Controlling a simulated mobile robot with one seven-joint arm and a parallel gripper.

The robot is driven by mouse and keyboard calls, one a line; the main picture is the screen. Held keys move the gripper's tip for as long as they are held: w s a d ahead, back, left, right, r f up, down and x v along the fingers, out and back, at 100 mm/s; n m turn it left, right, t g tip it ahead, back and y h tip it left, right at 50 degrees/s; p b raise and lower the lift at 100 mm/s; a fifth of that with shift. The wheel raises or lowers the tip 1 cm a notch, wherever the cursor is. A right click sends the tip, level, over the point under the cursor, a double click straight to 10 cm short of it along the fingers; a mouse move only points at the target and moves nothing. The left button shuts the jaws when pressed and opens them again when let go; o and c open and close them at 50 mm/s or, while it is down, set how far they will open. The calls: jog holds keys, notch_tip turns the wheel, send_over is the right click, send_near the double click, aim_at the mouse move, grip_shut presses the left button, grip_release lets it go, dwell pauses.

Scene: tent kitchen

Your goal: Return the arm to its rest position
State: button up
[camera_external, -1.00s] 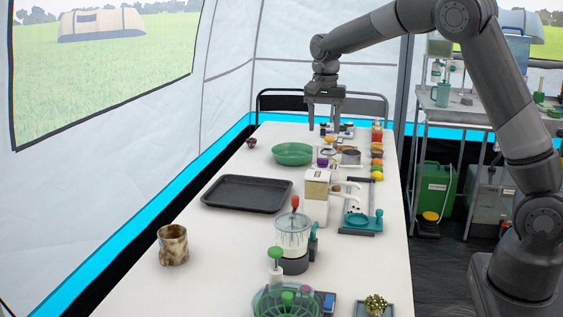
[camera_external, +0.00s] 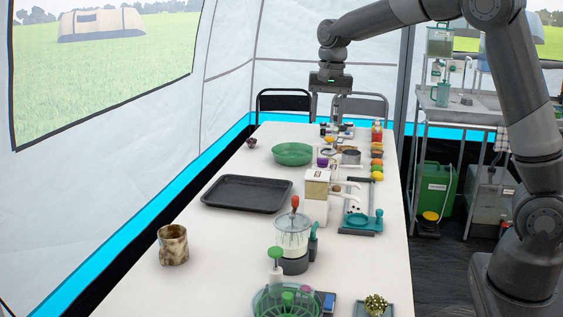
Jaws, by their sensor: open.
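My gripper (camera_external: 335,112) is at the upper middle of the external view, pointing down above the far end of the white table (camera_external: 140,290). Its two fingers are apart and nothing shows between them. My arm reaches in from the right side, bent high over the table's right edge. The gripper appears clear of the small items beneath it.
A green bowl (camera_external: 292,153), a dark tray (camera_external: 246,205), a white grinder-like box (camera_external: 316,207), a glass chopper (camera_external: 292,238) and a mottled cup (camera_external: 173,246) stand on the table. Chairs (camera_external: 284,104) stand behind it. A metal shelf (camera_external: 465,112) stands at right.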

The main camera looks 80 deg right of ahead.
jog(key=s+a+r+n+t, duration=0.1)
jog(key=s+a+r+n, duration=0.25)
jog(key=s+a, duration=0.4)
jog(key=s+a+r+n+t, duration=0.25)
jog(key=s+a+n, duration=0.2)
jog(key=a, duration=0.65)
jog(key=s+a+f+n+t, duration=0.1)
jog(key=s+a+f+n, duration=0.2)
jog(key=s+a+n, duration=0.5)
jog(key=s+a, duration=0.2)
jog(key=s, duration=0.2)
jog(key=shift+s+t, duration=0.1)
jog(key=shift+t, duration=0.15)
jog(key=shift+c, duration=0.5)
